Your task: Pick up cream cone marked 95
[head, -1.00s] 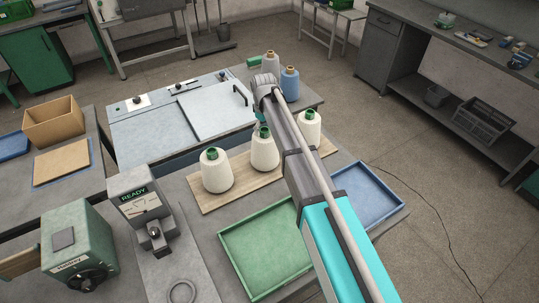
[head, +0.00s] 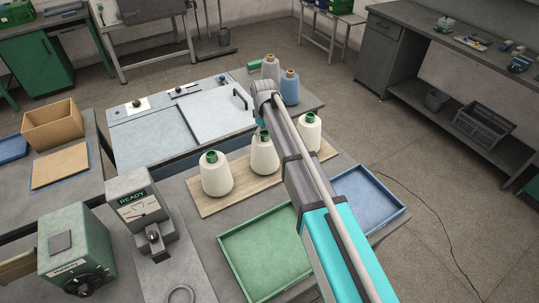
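Three cream cones with green tops stand upright on a wooden board (head: 203,206): a left cone (head: 216,176), a middle cone (head: 264,156) and a right cone (head: 308,134). No number is readable on any of them, so I cannot tell which is marked 95. My arm reaches from the bottom right across the front of the board, between the middle and right cones, partly covering the board. My gripper is hidden behind the arm's far end, and its fingers do not show.
A green tray (head: 262,262) and a blue tray (head: 372,197) lie in front of the board. A grey cone (head: 270,68) and a blue cone (head: 289,88) stand behind the arm's far end. A READY gauge (head: 137,209) and a green box (head: 76,250) stand at left.

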